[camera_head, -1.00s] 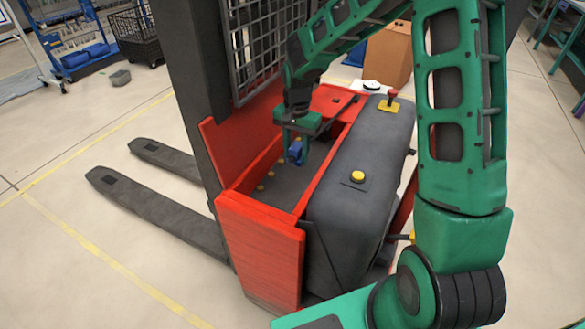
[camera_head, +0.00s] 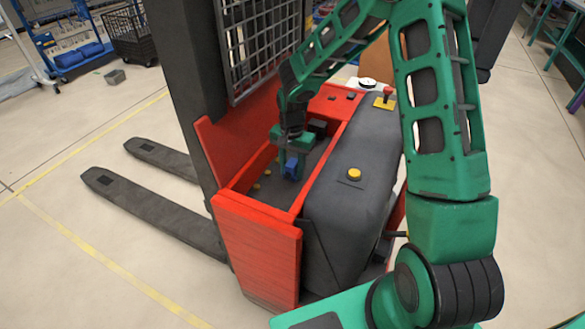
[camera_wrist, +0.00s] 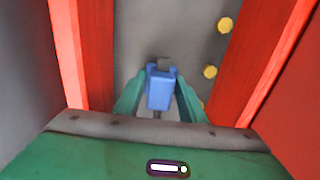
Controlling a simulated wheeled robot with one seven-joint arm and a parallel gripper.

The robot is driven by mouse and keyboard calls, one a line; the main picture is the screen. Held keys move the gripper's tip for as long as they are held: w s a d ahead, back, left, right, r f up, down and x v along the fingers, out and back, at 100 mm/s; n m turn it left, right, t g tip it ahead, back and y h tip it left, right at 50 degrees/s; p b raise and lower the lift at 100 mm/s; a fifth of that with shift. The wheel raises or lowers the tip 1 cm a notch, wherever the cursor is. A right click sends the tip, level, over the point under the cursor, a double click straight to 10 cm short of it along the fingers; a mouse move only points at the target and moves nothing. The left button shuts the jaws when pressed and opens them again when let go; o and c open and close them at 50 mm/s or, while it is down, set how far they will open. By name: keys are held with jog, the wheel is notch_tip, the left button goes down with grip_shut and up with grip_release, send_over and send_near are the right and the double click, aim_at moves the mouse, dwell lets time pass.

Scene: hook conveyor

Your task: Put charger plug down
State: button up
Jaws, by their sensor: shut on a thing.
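The blue charger plug (camera_head: 291,167) is between the fingers of my gripper (camera_head: 289,168), inside the red-walled bay on top of the forklift (camera_head: 258,230). In the wrist view the plug (camera_wrist: 160,90) shows as a blue block with a grey tip pointing away from me. The green fingers of my gripper (camera_wrist: 158,98) press on it from both sides. The grey floor of the bay (camera_wrist: 150,30) lies beyond the plug. I cannot tell whether the plug touches that floor.
Red walls (camera_wrist: 255,50) close in on both sides of my gripper. Yellow round knobs (camera_wrist: 210,72) sit on the bay floor. A dark grey cover (camera_head: 345,215) with a yellow button (camera_head: 354,174) stands to the right. The mesh mast (camera_head: 262,40) rises behind.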

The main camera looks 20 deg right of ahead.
aim_at(292, 163)
jog(key=shift+f, duration=0.5)
jog(key=o, duration=1.4)
jog(key=shift+r, duration=0.1)
notch_tip(292, 163, up, 13)
